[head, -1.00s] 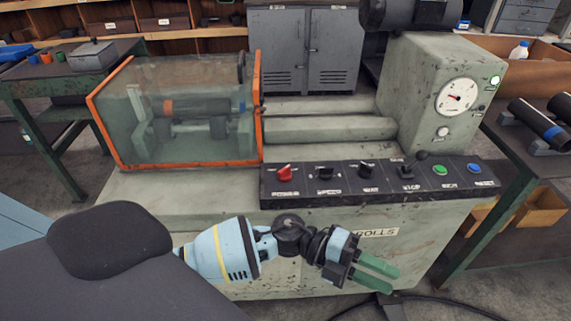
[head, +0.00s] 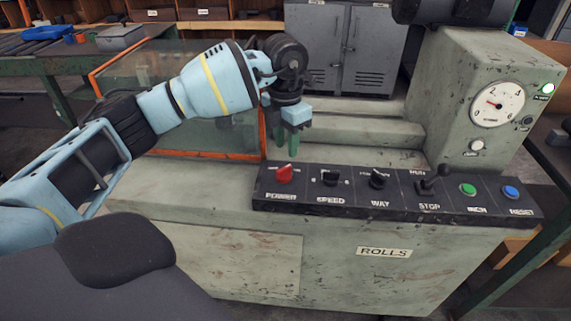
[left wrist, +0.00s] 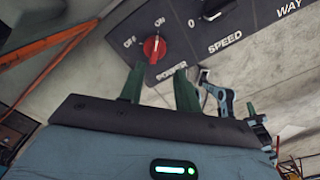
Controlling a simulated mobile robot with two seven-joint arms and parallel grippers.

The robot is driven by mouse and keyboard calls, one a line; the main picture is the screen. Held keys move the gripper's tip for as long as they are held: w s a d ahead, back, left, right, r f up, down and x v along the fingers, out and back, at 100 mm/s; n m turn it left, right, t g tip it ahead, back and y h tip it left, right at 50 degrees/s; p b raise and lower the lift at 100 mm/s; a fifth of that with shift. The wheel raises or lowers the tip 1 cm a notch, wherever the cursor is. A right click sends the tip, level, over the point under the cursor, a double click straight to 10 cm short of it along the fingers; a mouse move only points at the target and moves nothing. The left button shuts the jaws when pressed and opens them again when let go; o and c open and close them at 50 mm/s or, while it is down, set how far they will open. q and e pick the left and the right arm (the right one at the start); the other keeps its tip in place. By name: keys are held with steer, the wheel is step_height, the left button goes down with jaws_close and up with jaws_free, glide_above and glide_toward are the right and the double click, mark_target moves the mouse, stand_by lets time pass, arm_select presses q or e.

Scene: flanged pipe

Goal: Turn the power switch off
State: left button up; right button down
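The red POWER switch (head: 284,174) is a rotary knob at the left end of the dark control panel (head: 395,193). It also shows in the left wrist view (left wrist: 154,48), with OFF marked at its left and ON above it. Its pale pointer line appears turned toward ON. My left gripper (head: 291,150) is above and just behind the switch in the head view, its green fingers pointing down. In the left wrist view the fingers (left wrist: 158,72) stand apart with nothing between them, just short of the knob.
Right of the switch are the SPEED knob (head: 330,177), WAY knob (head: 378,178), STOP lever (head: 432,182), green INCH button (head: 467,190) and blue RESET button (head: 511,192). A gauge (head: 497,104) is at right.

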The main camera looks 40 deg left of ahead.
mark_target(284, 168)
arm_select(q)
steer(key=shift+a+r, duration=0.25)
steer(key=shift+a, duration=0.15)
steer(key=shift+f, duration=3.95)
steer(key=shift+c, duration=0.4)
jaws_close()
